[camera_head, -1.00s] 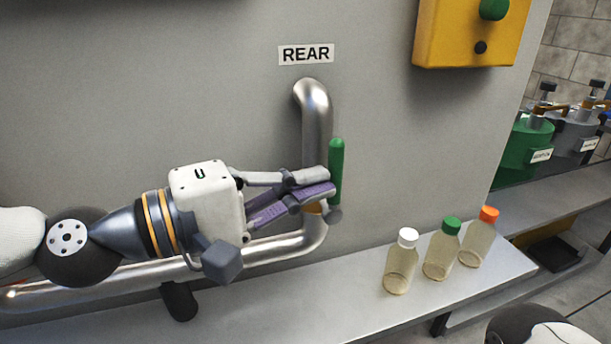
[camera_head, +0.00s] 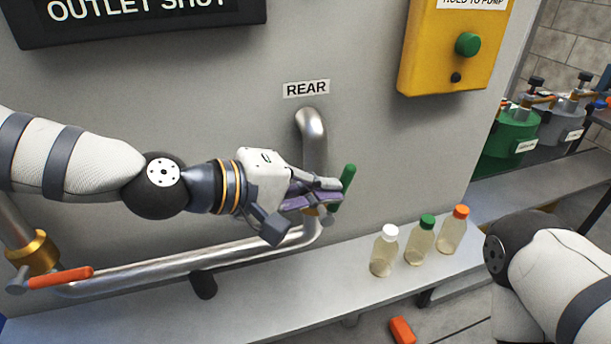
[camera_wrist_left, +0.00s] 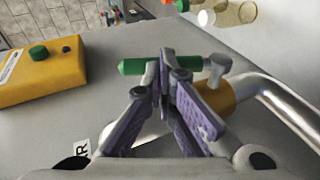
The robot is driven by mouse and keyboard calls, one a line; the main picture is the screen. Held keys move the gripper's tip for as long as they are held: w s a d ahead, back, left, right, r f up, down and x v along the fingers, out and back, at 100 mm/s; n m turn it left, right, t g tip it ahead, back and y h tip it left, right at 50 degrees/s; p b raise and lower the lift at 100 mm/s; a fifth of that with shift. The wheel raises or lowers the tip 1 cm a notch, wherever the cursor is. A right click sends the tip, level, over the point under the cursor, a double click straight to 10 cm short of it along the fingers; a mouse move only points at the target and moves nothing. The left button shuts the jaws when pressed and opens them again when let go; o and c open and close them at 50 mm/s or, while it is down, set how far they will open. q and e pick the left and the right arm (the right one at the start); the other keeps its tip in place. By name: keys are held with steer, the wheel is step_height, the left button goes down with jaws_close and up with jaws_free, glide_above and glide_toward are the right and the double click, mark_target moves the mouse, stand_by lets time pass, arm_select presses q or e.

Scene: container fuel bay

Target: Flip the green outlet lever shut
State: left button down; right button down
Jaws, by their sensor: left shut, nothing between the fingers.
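The green outlet lever (camera_head: 347,178) is on the pipe below the REAR label in the head view, its top leaning right. In the left wrist view the green lever (camera_wrist_left: 132,67) lies crosswise beyond the fingertips, by a brass fitting. My left gripper (camera_head: 337,192) is shut and empty, with its fingertips at the lever's lower part, partly hiding it and its pivot. The fingertips (camera_wrist_left: 166,70) overlap the lever in the wrist view; I cannot tell whether they touch it. My right arm shows at the right, but its gripper is out of view.
The metal pipe (camera_head: 314,135) bends down the grey wall and runs left to an orange lever (camera_head: 60,278). Bottles with white (camera_head: 385,250), green (camera_head: 420,240) and orange (camera_head: 452,230) caps stand on the ledge. A sign (camera_head: 140,18) reads OUTLET SHUT. A yellow pump box (camera_head: 425,60) is above.

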arm_select(q)
steer(key=shift+d+r+p, duration=0.3)
steer(key=shift+d+r, duration=0.1)
steer(key=shift+r, duration=0.05)
steer(key=shift+w+d+f, duration=0.3)
steer(key=shift+d+f, duration=0.15)
steer(key=w+d+f, duration=0.1)
steer(key=d+f, duration=0.2)
steer(key=d, duration=0.2)
steer(key=shift+w+f+b, duration=0.35)
steer(key=shift+b, duration=0.1)
arm_select(e)
steer(key=shift+w+r, duration=0.2)
steer(key=shift+r, duration=0.05)
arm_select(q)
steer(key=shift+d+f, duration=0.15)
steer(key=shift+d, duration=0.05)
